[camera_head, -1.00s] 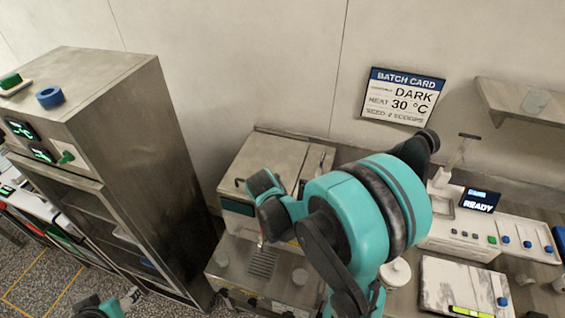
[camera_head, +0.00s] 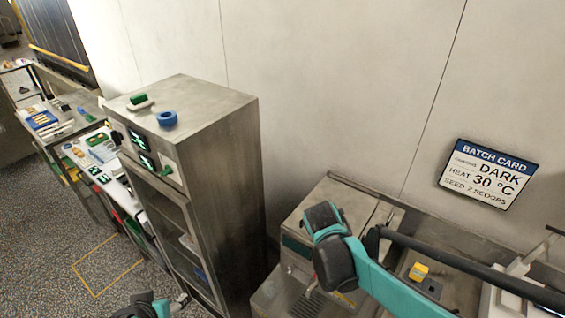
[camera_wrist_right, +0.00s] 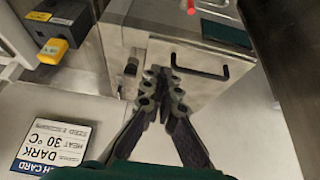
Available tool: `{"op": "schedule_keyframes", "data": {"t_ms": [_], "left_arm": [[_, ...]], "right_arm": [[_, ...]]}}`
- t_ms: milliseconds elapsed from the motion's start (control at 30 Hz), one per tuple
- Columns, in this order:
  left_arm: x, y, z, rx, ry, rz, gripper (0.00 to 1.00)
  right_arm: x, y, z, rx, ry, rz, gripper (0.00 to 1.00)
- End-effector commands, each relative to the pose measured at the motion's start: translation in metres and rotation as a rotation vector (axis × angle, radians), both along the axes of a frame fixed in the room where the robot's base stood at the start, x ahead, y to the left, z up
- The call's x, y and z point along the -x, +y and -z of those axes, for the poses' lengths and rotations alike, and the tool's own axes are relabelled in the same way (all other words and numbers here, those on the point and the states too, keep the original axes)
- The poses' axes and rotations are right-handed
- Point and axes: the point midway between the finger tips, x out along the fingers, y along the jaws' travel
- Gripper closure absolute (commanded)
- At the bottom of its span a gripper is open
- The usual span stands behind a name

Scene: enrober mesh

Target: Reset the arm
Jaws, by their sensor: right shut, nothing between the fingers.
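My right gripper (camera_wrist_right: 165,85) shows in the right wrist view. Its dark fingers meet at the tips, with nothing between them, in front of a steel box (camera_wrist_right: 205,95) with a black handle. In the head view my teal right arm reaches in from the lower right, over the steel machine by the wall; its fingers cannot be made out there. A teal part of my left arm shows at the bottom left, with a small grey end, likely my left gripper (camera_head: 181,302), beside the tall cabinet. Its fingers are too small to read.
A batch card (camera_head: 488,174) hangs on the wall. A yellow-topped item (camera_head: 418,271) sits at the right. Benches line the far left; the floor before them is open.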

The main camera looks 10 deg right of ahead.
Motion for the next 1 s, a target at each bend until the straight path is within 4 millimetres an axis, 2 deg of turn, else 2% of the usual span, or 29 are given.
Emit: {"op": "schedule_keyframes", "data": {"t_ms": [167, 267, 500, 633, 800, 1000], "left_arm": [[0.000, 0.000, 0.012, 0.000, 0.000, 0.000, 0.41], [0.000, 0.000, 0.040, 0.000, 0.000, 0.000, 0.41], [0.000, 0.000, 0.128, 0.000, 0.000, 0.000, 0.41], [0.000, 0.000, 0.162, 0.000, 0.000, 0.000, 0.41], [0.000, 0.000, 0.184, 0.000, 0.000, 0.000, 0.41], [0.000, 0.000, 0.186, 0.000, 0.000, 0.000, 0.41]], "right_arm": [[0.005, 0.004, 0.009, -0.005, 0.000, -0.038, 1.00], [0.016, 0.014, 0.027, -0.012, -0.001, -0.138, 1.00], [0.061, 0.054, 0.092, -0.007, -0.042, -0.525, 1.00], [0.080, 0.072, 0.119, 0.018, -0.082, -0.697, 1.00], [0.094, 0.085, 0.138, 0.050, -0.119, -0.824, 1.00], [0.096, 0.087, 0.139, 0.058, -0.127, -0.851, 1.00]]}}
